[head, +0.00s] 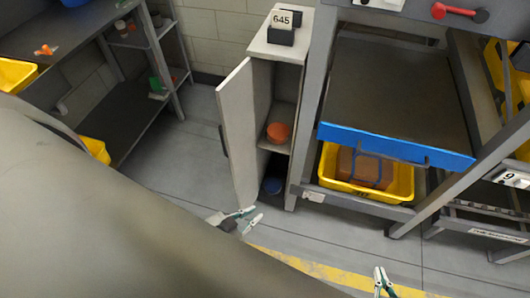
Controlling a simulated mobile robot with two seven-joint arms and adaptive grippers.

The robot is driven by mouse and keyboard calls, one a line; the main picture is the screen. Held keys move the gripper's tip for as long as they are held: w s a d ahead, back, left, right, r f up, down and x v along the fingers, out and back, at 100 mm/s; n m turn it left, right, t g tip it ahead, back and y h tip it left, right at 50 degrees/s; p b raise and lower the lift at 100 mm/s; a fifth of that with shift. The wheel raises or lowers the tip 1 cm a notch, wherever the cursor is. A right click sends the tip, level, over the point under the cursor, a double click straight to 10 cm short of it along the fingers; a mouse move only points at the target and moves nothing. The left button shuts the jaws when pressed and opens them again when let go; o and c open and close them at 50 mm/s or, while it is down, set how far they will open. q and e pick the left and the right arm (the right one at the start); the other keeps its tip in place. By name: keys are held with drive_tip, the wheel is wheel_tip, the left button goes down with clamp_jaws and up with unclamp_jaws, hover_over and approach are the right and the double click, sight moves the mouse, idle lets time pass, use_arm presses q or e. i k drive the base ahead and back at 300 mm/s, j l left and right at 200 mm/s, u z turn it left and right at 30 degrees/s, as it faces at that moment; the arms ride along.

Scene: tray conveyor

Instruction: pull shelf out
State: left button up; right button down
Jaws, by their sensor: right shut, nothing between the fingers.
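The shelf (395,95) is a dark flat panel with a blue front edge (390,145), set in a grey frame at the right of the head view. A dark bar or handle shows below the blue edge. I cannot tell how far out the shelf stands. My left gripper (258,211) is near the middle, left of and below the shelf, with its fingers apart and nothing between them. My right gripper (380,269) is at the bottom, in front of the shelf and apart from it, with its fingertips together and empty.
A yellow bin (396,189) with a brown item sits below the shelf. Clear floor lies in front. A workbench (85,50) stands far left.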

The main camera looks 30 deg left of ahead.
sight(389, 99)
drive_tip(key=j+z, duration=0.25)
drive_tip(key=j, duration=0.2)
drive_tip(key=k+j+z, duration=0.15)
drive_tip(key=j+z, duration=0.15)
drive_tip(key=j, duration=0.15)
drive_tip(key=k+j, duration=0.1)
drive_tip(key=j, duration=0.45)
drive_tip(key=j+z, duration=0.1)
drive_tip(key=j, duration=1.15)
drive_tip(key=l, duration=0.2)
drive_tip(key=k+l+z, duration=0.1)
drive_tip(key=z, duration=0.25)
drive_tip(key=l+z, duration=0.35)
drive_tip(key=z, duration=0.4)
drive_tip(key=j+z, duration=0.15)
drive_tip(key=z, duration=0.2)
drive_tip(key=i+j+z, duration=0.1)
drive_tip(key=z, duration=0.3)
drive_tip(key=j, duration=0.25)
